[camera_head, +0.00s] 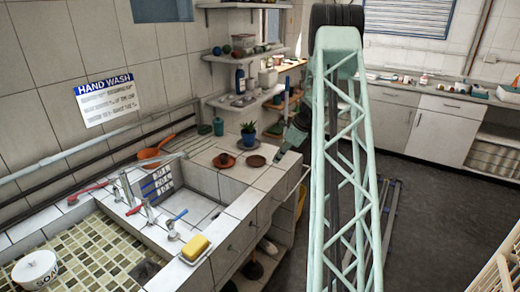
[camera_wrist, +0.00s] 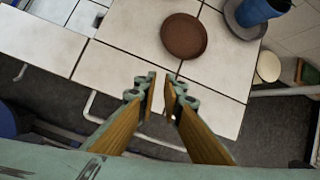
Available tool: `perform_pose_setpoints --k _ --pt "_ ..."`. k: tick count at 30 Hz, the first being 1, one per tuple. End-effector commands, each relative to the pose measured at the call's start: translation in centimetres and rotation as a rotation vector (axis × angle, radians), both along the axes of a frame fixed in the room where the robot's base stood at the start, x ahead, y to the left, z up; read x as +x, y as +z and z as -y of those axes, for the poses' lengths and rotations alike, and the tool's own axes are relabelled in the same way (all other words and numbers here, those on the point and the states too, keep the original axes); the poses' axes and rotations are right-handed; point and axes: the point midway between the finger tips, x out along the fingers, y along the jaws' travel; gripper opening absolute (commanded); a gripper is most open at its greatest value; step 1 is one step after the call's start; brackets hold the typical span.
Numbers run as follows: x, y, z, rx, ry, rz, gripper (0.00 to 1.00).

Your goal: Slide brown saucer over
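The brown saucer (camera_head: 255,161) lies flat on the white tiled counter, near its right edge in the head view. In the wrist view the saucer (camera_wrist: 184,36) is a plain round disc at the top middle, fully visible. My gripper (camera_wrist: 161,88) points towards it from below in that picture, apart from it, with a narrow empty gap between the fingers. In the head view my gripper (camera_head: 280,156) is just right of the saucer by the counter edge, small and partly hard to make out.
A blue pot (camera_head: 248,139) with a plant stands behind the saucer; in the wrist view the pot (camera_wrist: 262,10) is at the top right. A reddish dish (camera_head: 224,160) lies to the left. The sink (camera_head: 185,208) is nearer.

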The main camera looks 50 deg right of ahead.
Motion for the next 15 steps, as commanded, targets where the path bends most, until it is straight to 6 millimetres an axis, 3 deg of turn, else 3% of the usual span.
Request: perform_pose_setpoints --k 15 --pt "2.7 3.1 -4.6 -0.294 0.254 -0.152 0.08"
